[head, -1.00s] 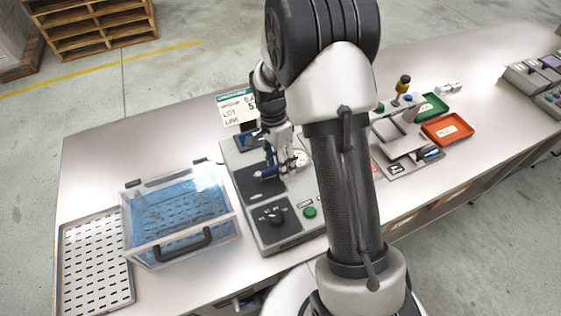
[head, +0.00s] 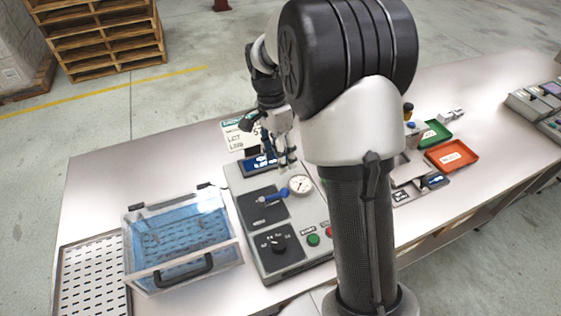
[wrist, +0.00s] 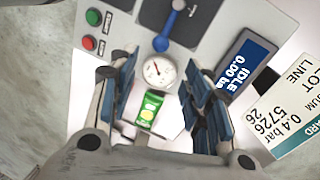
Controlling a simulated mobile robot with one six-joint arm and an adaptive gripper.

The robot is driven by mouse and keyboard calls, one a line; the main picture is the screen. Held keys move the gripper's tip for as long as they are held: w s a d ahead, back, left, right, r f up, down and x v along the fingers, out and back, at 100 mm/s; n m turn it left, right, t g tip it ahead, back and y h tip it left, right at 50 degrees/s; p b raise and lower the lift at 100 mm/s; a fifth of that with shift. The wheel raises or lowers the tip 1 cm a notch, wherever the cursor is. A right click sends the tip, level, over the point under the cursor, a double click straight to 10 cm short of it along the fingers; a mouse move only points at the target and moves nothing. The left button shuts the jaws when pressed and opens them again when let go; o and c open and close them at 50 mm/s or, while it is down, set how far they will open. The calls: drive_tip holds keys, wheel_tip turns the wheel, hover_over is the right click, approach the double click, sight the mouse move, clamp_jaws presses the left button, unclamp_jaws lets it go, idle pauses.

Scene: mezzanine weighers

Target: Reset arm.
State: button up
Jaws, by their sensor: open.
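My gripper (wrist: 162,95) is open and empty in the wrist view, its blue-padded fingers spread apart. In the head view my gripper (head: 284,160) hangs above the back edge of the grey control panel (head: 245,220). The panel carries a round gauge (head: 300,185), a blue lever (head: 276,196), a black knob (head: 278,243), and green and red buttons. Its display (wrist: 238,68) reads IDLE and 0.00 bar. A small green packet (wrist: 149,108) shows between the fingers in the wrist view, below them; my arm hides part of the panel's surroundings in the head view.
A clear blue-tinted lidded box (head: 180,240) stands left of the panel, beside a perforated tray (head: 92,275). A label card (head: 238,136) stands behind the panel. A red tray (head: 452,155) and a green tray (head: 434,133) lie to the right. The table's back left is clear.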

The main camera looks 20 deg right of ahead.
idle(0.4)
drive_tip(key=s+a+r+n+t, duration=0.2)
drive_tip(key=s+r+n, duration=0.35)
drive_tip(key=s, duration=0.25)
drive_tip(key=s+a+r+n+t, duration=0.3)
drive_tip(key=s+r+n, duration=0.2)
drive_tip(key=s+r, duration=0.2)
drive_tip(key=s+a+n+t, duration=0.1)
drive_tip(key=s+n, duration=0.4)
drive_tip(key=s, duration=0.4)
drive_tip(key=shift+a+f+t, duration=0.2)
drive_tip(key=shift+f+t, duration=0.2)
